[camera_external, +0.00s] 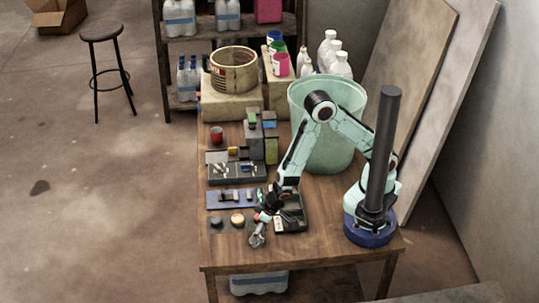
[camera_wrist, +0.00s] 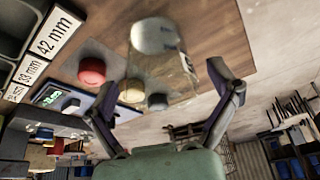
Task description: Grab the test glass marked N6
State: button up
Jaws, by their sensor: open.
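A clear glass vessel (camera_wrist: 178,72) with a whitish round end shows in the wrist view, ahead of my gripper and between the lines of its fingers. Faint dark marks on its side are too small to read, so I cannot tell if it is N6. In the external view a small clear glass (camera_external: 257,239) is at the table's front left edge, just below my gripper (camera_external: 266,215). In the wrist view my gripper (camera_wrist: 163,76) is open, with one finger on each side of the glass. I cannot tell whether either finger touches it.
A dark tray (camera_external: 303,222) stands right of the gripper; its size labels (camera_wrist: 58,30) read 42 mm and 33 mm. A red knob (camera_wrist: 92,70) and a yellowish knob (camera_wrist: 132,91) are near the glass. A large green vat (camera_external: 325,150) stands behind my arm.

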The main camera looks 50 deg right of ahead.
jog(key=shift+x, duration=1.5)
jog(key=c, duration=1)
